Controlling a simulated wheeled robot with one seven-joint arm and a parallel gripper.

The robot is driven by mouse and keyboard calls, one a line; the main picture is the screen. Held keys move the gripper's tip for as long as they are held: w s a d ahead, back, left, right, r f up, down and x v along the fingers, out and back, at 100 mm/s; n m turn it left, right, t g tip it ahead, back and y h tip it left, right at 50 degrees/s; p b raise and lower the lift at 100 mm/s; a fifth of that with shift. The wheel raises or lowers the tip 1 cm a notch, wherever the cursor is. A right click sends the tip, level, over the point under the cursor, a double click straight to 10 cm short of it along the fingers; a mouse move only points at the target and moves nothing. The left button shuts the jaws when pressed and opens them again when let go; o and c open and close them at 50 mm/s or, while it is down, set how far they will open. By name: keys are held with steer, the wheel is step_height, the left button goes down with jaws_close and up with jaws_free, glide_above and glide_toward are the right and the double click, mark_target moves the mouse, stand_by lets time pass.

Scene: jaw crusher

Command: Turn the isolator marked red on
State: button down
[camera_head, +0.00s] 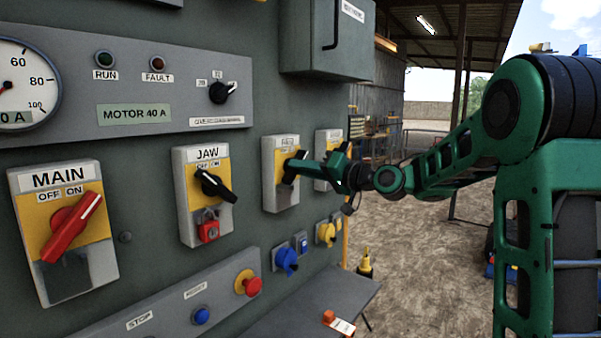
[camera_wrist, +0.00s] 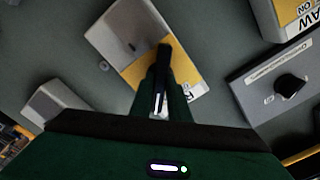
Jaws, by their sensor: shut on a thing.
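The MAIN isolator (camera_head: 91,279) has a red handle (camera_head: 72,228) tilted up toward ON. The JAW isolator (camera_head: 193,232) has a black handle (camera_head: 214,185) pointing down-right, with a red padlock (camera_head: 208,228) below it. A third grey and yellow isolator (camera_head: 285,196) stands right of it; its label is too small to read surely. My gripper (camera_head: 303,167) is at this third isolator, shut on its black handle. In the wrist view my gripper's fingers (camera_wrist: 162,98) close around that black handle (camera_wrist: 164,58), over the yellow plate. The fingers partly hide the handle and the OFF/ON marks.
A fourth isolator (camera_head: 325,143) sits just right, partly behind my arm. Below are blue (camera_head: 286,261) and yellow (camera_head: 326,233) sockets and a red push button (camera_head: 251,285). A grey cabinet (camera_head: 328,45) juts out above. Open ground (camera_head: 425,270) lies to the right.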

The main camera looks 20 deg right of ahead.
steer(key=shift+w+d, duration=0.1)
steer(key=shift+d, duration=0.25)
steer(key=c, duration=1.7)
jaws_free()
steer(key=shift+a, duration=0.15)
steer(key=v, duration=1)
steer(key=shift+s+d+f, duration=0.1)
steer(key=shift+s+d, duration=0.15)
steer(key=shift+s, duration=0.05)
steer(key=shift+f, duration=0.1)
